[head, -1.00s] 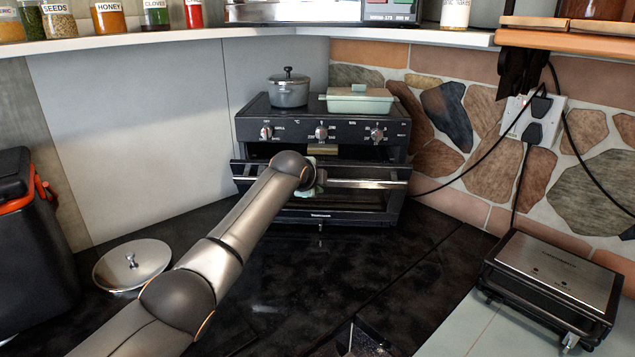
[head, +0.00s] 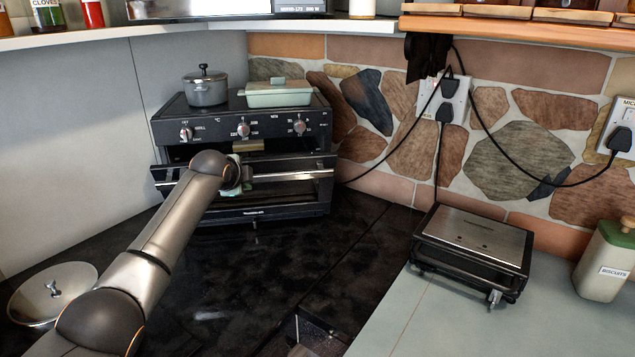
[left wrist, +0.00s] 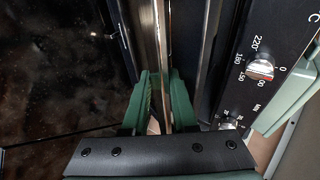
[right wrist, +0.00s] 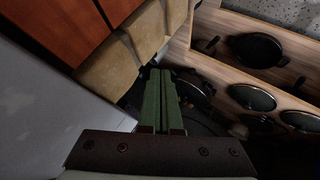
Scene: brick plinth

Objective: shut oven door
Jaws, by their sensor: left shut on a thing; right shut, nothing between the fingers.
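The black oven (head: 248,121) stands against the wall in the head view. Its door (head: 290,195) is partly open, its top edge tilted out from the oven front, with a dark gap above it. A metal handle bar (head: 290,176) runs across the door's top. My left gripper (head: 237,178) is at this bar, largely hidden by my arm. In the left wrist view its green fingers (left wrist: 160,100) are shut on the bar (left wrist: 160,55), beside the knob panel (left wrist: 262,68). My right gripper (right wrist: 163,95) is shut and empty, away from the oven, near cabinets.
A grey pot (head: 206,90) and a pale green dish (head: 279,94) stand on the oven. A silver lid (head: 75,272) lies on the dark counter at left. A grill (head: 474,248) and a biscuit jar (head: 607,262) are at right. The dark counter before the oven is mostly clear.

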